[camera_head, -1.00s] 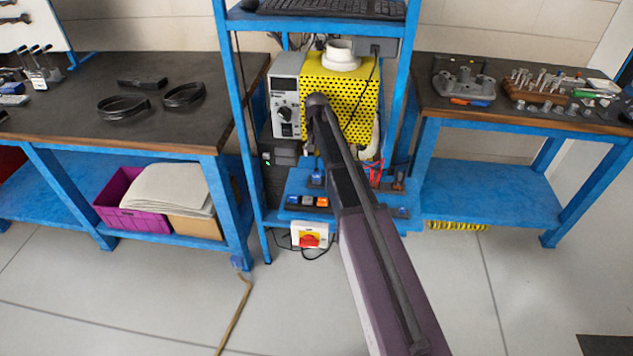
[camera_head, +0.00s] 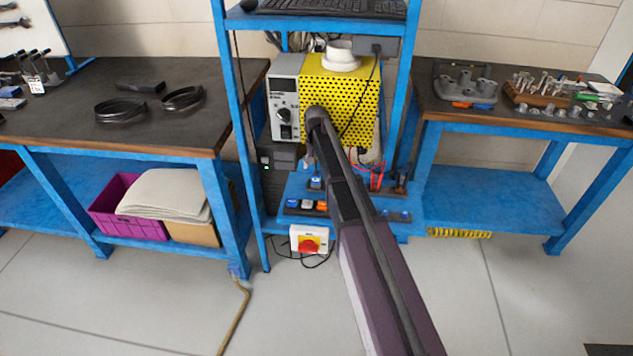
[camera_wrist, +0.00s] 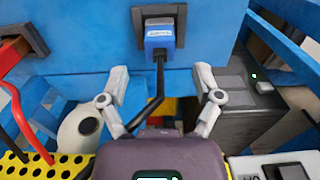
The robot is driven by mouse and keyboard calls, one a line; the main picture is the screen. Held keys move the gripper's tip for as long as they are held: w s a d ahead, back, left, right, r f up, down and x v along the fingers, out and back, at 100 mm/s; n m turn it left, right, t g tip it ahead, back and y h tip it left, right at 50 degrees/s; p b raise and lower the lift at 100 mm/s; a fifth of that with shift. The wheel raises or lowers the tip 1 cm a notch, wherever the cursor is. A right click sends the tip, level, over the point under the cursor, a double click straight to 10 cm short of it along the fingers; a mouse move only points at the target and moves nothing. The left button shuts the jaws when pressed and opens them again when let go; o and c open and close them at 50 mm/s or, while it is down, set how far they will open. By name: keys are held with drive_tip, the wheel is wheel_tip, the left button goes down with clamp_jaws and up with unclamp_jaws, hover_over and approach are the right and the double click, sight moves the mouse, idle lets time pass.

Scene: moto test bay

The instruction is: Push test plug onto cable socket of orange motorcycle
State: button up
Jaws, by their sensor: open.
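A blue plug (camera_wrist: 160,36) with a black cable sits in a black square holder (camera_wrist: 180,12) on a blue surface, at the top middle of the wrist view. I take it for the test plug. My gripper (camera_wrist: 160,72) is open, its two grey fingers apart and short of the plug in the picture. The cable runs down between the fingers, and nothing is gripped. In the head view a small blue plug (camera_head: 316,183) shows on the blue shelf below my arm's end, where the gripper is mostly hidden. No orange motorcycle or cable socket is seen.
A yellow perforated box (camera_head: 345,85) and a grey instrument (camera_head: 285,95) stand behind my arm in the blue rack. Red leads (camera_head: 377,180) hang at right. Workbenches flank the rack; the floor in front is clear.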

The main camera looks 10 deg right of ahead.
sight(316, 174)
drive_tip(key=shift+s+f+b, duration=0.15)
drive_tip(key=shift+f+b, duration=2.45)
clamp_jaws()
